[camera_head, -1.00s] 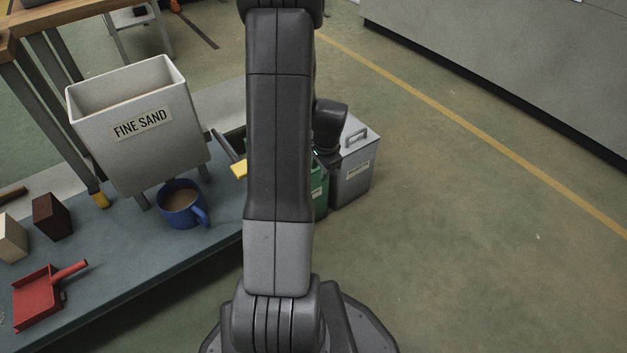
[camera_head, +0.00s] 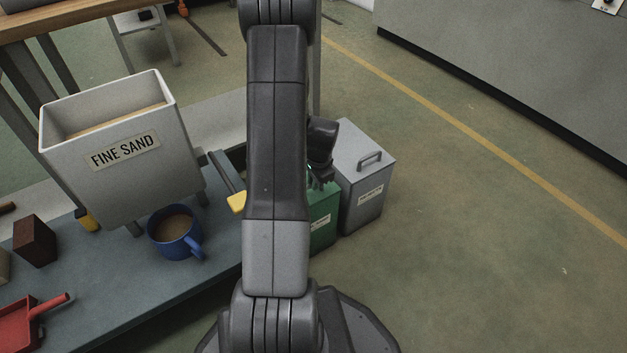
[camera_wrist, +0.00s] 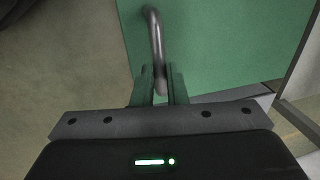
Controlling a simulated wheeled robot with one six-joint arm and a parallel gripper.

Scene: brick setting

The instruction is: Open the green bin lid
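The green bin (camera_head: 322,215) stands on the floor with a white label on its front. Its lid is mostly hidden by my arm and gripper in the head view. In the wrist view the green lid (camera_wrist: 225,45) fills the upper middle, with a curved grey metal handle (camera_wrist: 155,40) on it. My gripper (camera_wrist: 160,85) points at the lid, its two fingers close on either side of the handle's near end. I cannot tell whether they press on it. My gripper also shows just over the green bin in the head view (camera_head: 322,182).
A grey lidded bin (camera_head: 362,205) stands directly right of the green bin. On the left, a low bench (camera_head: 120,300) holds a blue mug (camera_head: 170,243), a red dustpan (camera_head: 20,322) and a brown block (camera_head: 35,243), beside a fine sand hopper (camera_head: 125,185). The floor right is clear.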

